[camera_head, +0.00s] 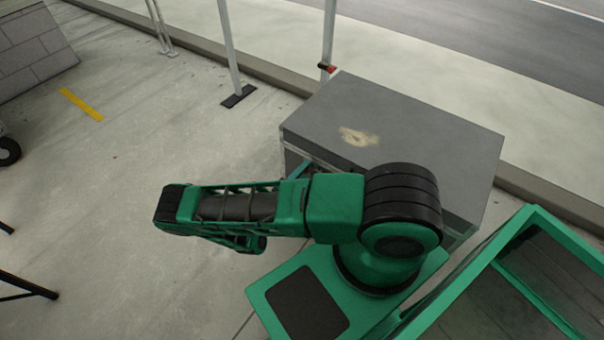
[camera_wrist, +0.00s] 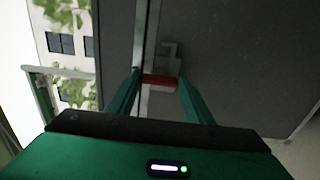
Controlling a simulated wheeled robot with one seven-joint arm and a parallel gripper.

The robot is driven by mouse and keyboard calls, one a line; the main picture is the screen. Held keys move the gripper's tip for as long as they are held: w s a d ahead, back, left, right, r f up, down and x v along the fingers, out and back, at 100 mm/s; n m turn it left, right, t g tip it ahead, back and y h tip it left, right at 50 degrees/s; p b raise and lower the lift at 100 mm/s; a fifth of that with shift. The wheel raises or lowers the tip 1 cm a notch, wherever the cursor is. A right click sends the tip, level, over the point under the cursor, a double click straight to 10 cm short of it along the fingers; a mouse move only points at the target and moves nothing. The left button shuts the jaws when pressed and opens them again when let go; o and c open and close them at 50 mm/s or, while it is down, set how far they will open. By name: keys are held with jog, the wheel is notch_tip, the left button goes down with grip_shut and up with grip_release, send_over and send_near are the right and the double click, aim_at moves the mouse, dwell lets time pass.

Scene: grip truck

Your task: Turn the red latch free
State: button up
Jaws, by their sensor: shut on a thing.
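The red latch (camera_wrist: 160,81) shows in the wrist view as a short red bar. It lies across a pale metal edge strip, beside a grey bracket (camera_wrist: 171,56) on a dark grey panel. My gripper (camera_wrist: 159,78) has its two green fingers on either side of the red latch and is shut on it. In the head view my green arm covers the near side of the grey box (camera_head: 420,118), and the latch and my fingertips cannot be made out there.
The box top is flat, with a pale worn patch (camera_head: 358,137). Metal posts (camera_head: 229,50) stand behind it, one with a small red and black part (camera_head: 326,68). A green-framed bin (camera_head: 520,255) is at the lower right. The concrete floor at left is mostly clear.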

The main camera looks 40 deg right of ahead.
jog(key=shift+a+f, duration=0.15)
jog(key=shift+f, duration=0.05)
dwell(0.3)
jog(key=o, duration=0.9)
jog(key=shift+o, duration=0.8)
jog(key=shift+r, duration=0.1)
jog(key=v, duration=1)
jog(key=shift+a, duration=0.3)
